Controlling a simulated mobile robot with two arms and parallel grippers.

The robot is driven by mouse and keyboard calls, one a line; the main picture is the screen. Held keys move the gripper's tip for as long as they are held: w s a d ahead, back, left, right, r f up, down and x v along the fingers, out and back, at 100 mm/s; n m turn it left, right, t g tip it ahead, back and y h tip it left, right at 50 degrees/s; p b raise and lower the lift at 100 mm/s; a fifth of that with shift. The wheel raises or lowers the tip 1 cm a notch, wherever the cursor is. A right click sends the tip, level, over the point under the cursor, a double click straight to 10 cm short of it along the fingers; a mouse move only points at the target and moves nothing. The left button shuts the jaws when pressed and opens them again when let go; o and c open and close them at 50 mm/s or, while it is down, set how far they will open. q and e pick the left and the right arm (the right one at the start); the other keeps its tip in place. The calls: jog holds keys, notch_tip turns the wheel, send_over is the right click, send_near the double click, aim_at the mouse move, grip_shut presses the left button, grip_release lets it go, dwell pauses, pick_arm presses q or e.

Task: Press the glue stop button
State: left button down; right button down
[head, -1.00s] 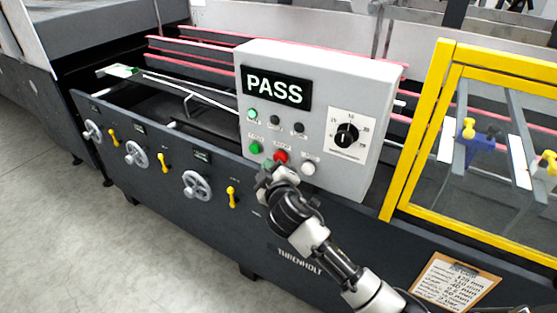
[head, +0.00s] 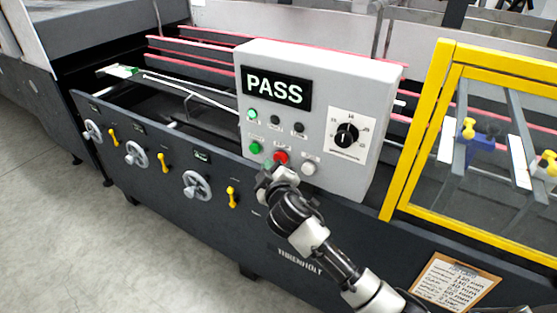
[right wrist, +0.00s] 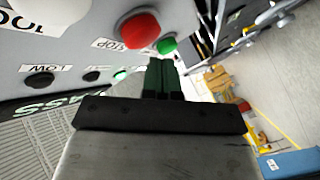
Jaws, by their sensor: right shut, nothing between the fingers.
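The red button (head: 281,157) sits in the middle of the lower button row on the grey control box (head: 375,90). In the right wrist view the red button (right wrist: 138,30) stands out from the panel, with a label ending in "STOP" beside it. My right gripper (head: 268,172) is shut and empty, just below the red button and in front of the panel. In the right wrist view its dark fingertips (right wrist: 162,75) lie near the green button (right wrist: 167,45). I see no contact with the red button. My left gripper is not in view.
A green button (head: 255,148) and a white button (head: 308,169) flank the red one. Above are small lamps, the left one lit green, and a display (head: 276,88) reading "PASS". A black dial (head: 346,134) is at right. A yellow-framed guard (head: 410,140) stands right of the box.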

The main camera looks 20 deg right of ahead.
jog(key=shift+w+d, duration=0.25)
jog(key=shift+d, duration=0.1)
jog(key=shift+w+d, duration=0.3)
jog(key=shift+d, duration=0.1)
dwell(0.9)
jog(key=shift+a, duration=0.1)
jog(key=shift+s+a, duration=0.6)
jog(key=shift+a, duration=0.05)
jog(key=shift+s+a, duration=0.8)
jog(key=shift+a, duration=0.2)
jog(key=shift+s+a, duration=0.75)
jog(key=shift+a, duration=0.25)
